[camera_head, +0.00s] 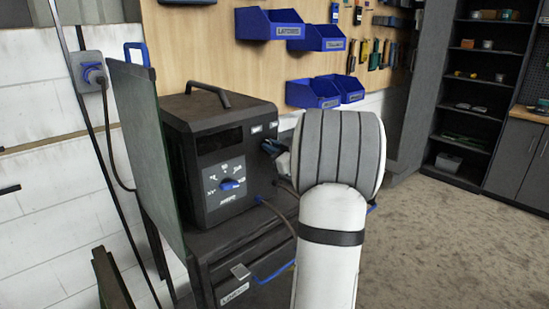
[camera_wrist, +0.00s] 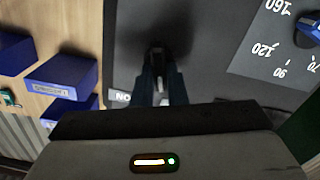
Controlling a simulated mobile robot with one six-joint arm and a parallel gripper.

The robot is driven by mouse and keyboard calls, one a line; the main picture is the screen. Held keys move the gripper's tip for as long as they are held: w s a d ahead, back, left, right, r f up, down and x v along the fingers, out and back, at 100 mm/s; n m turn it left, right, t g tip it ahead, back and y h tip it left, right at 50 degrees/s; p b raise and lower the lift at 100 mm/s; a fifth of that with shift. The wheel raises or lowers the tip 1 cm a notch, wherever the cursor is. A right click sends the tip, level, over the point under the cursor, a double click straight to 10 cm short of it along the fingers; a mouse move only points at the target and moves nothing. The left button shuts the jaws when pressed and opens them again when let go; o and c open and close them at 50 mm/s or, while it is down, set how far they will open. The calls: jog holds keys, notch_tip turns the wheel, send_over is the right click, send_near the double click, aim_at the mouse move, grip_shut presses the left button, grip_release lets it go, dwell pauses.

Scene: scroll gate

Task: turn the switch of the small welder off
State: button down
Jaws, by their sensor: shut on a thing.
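The small welder (camera_head: 217,150) is a dark box with a top handle, standing on a dark cart. Its front has a blue dial (camera_head: 232,184) on a grey scale; the dial also shows at the upper right of the wrist view (camera_wrist: 311,30). My gripper (camera_head: 272,149) is at the right part of the front panel. In the wrist view its fingers (camera_wrist: 162,72) are shut on a small dark switch (camera_wrist: 157,48), mostly hidden between them. An upside-down label reading "ON" (camera_wrist: 123,97) lies beside the fingers. The switch's exact angle cannot be told.
A green panel (camera_head: 147,160) stands left of the welder. A cable (camera_head: 280,213) leaves the welder's lower front. Blue bins (camera_head: 270,24) hang on the wooden wall behind. Dark shelves (camera_head: 485,80) stand at the right; the floor (camera_head: 450,230) before them is clear.

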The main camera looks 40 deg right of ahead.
jog(key=shift+a+f+n+b, duration=0.1)
jog(key=shift+f+n+b, duration=0.05)
jog(key=shift+n+b, duration=0.9)
jog(key=shift+f+n+b, duration=0.1)
jog(key=shift+n+b, duration=0.85)
jog(key=shift+n, duration=0.2)
jog(key=c, duration=1.5)
grip_release()
jog(key=shift+r, duration=0.15)
jog(key=shift+o, duration=0.2)
jog(key=s, duration=0.7)
jog(key=shift+s+d+b, duration=0.25)
jog(key=shift+s+b, duration=0.05)
jog(key=shift+s, duration=0.1)
